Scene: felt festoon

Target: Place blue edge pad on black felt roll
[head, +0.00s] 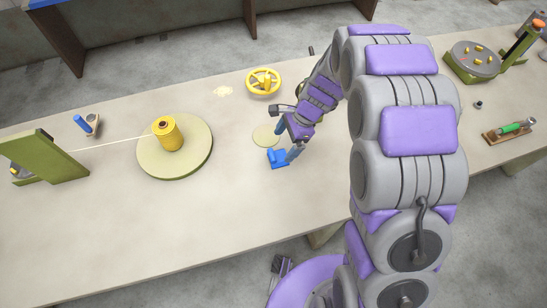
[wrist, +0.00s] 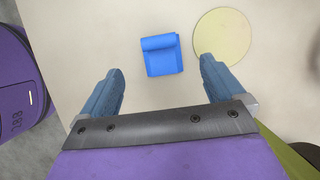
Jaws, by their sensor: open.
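In the wrist view the pad (wrist: 163,57) is a blue block with a rolled upper edge. My gripper (head: 290,153) is low over the table, close to the pad. In the wrist view my gripper (wrist: 161,72) is open, its two blue-grey fingers apart, with the pad beyond and between their tips. Nothing is held. I cannot make out a black felt roll with certainty in either view.
The pale disc (wrist: 222,37) lies just right of the pad. A yellow wheel (head: 263,82) stands behind. A yellow spool (head: 167,134) stands on a round base (head: 185,168), its thread running left to a green stand (head: 48,158). The table front between base and pad is clear.

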